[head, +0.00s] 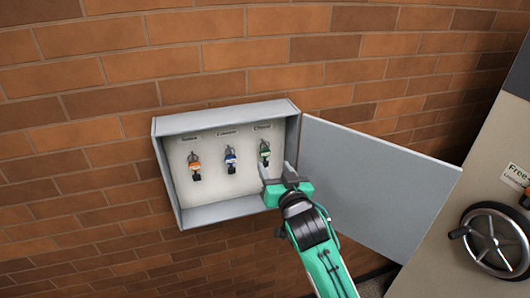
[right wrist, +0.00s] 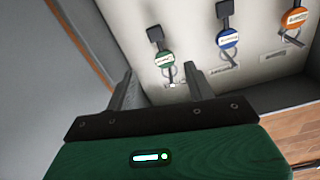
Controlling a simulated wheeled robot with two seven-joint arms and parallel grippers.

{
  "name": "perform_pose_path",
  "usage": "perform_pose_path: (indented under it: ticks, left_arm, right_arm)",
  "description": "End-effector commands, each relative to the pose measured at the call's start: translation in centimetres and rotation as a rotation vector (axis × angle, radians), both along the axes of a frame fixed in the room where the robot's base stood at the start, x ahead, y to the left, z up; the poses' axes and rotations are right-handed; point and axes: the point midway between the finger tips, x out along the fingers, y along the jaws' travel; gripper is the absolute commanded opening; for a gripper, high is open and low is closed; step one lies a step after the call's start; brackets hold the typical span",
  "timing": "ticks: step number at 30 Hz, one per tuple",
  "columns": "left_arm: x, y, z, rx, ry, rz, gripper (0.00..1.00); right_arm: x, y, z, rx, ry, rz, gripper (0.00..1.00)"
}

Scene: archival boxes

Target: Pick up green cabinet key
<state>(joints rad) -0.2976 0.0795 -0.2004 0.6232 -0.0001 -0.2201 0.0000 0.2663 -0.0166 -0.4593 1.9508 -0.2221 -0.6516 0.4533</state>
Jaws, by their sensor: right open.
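The green cabinet key (head: 265,147) hangs on the back panel inside the open grey key box (head: 243,207), at the right end of a row. In the right wrist view the green key (right wrist: 165,57) has a round green tag with a white label and a dark head. My right gripper (head: 277,172) is at the lower right corner of the box opening. Its two fingers are apart with nothing held. In the right wrist view my right gripper (right wrist: 160,80) points at the panel, the green key showing ahead between the fingertips. My left gripper is not in view.
A blue key (head: 230,155) and an orange key (head: 195,165) hang left of the green one. The box door (head: 385,185) stands open to the right, close beside my right arm. A cabinet with a handwheel (head: 495,240) stands at far right. Brick wall surrounds the box.

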Motion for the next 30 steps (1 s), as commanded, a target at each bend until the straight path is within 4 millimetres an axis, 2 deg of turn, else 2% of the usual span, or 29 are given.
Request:
perform_pose_path:
  ticks: [7, 12, 16, 26, 27, 30]
  left_arm:
    - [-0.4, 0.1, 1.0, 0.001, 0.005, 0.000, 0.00]
    - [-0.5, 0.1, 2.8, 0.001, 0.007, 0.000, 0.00]
    - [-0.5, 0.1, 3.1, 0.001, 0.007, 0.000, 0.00]
    - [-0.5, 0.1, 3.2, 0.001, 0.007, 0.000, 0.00]
    - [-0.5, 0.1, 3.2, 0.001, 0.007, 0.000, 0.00]
    - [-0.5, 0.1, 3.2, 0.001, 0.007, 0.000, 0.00]
  right_arm:
    - [1.4, 0.6, 0.6, 0.000, 0.001, 0.000, 0.54]
    - [3.4, 1.6, 1.3, -0.002, 0.000, 0.000, 0.54]
    - [4.7, 2.1, 1.0, -0.001, 0.002, 0.000, 0.54]
    - [5.3, 2.3, 0.7, 0.000, 0.001, -0.001, 0.54]
    - [5.3, 2.3, 0.7, 0.000, 0.001, 0.000, 0.52]
    - [5.3, 2.3, 0.7, 0.000, 0.001, 0.000, 0.33]
